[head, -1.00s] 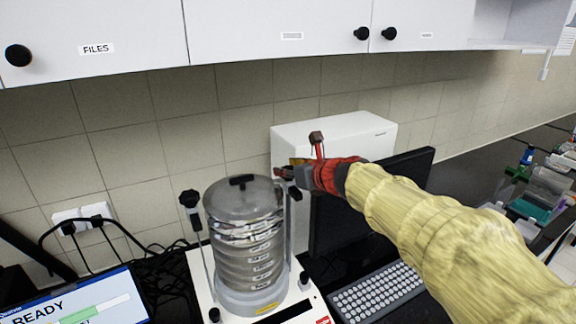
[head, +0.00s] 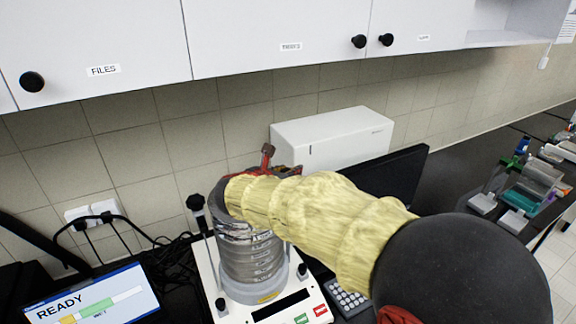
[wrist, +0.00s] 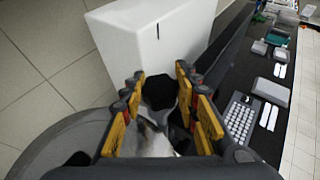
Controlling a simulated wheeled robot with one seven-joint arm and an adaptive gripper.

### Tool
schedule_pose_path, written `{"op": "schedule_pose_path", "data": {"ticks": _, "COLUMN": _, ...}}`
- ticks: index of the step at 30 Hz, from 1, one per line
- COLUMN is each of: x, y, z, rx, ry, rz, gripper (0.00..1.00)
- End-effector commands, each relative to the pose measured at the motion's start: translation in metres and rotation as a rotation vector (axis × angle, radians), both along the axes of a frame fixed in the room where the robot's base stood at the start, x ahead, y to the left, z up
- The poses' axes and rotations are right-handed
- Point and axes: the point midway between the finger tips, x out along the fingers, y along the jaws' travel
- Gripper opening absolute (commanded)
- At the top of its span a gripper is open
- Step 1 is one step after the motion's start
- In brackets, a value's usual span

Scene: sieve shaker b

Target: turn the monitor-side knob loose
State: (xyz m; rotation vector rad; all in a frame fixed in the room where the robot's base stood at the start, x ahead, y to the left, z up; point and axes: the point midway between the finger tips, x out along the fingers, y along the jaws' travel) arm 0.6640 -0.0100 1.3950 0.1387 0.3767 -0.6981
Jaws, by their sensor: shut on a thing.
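The monitor-side knob (wrist: 158,92) is black and sits between my gripper's yellow-padded fingers in the wrist view. My gripper (wrist: 160,84) is shut on this knob, with one finger on each side.
The black monitor (head: 400,178) stands right of the shaker, with a white box (head: 335,138) behind. A keyboard (head: 350,304) lies in front, partly hidden. A READY screen (head: 92,298) and cables are at the left. Wall cabinets (head: 280,35) hang above.

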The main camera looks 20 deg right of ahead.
Motion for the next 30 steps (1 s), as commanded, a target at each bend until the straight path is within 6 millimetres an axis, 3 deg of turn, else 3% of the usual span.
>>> {"op": "schedule_pose_path", "data": {"ticks": 13, "x": 0.0009, "y": 0.0, "z": 0.0031, "rx": -0.001, "ry": -0.001, "rz": -0.293, "gripper": 0.05}}
{"op": "schedule_pose_path", "data": {"ticks": 30, "x": 0.0004, "y": -0.0008, "z": 0.0015, "rx": 0.001, "ry": -0.004, "rz": -0.368, "gripper": 0.05}}
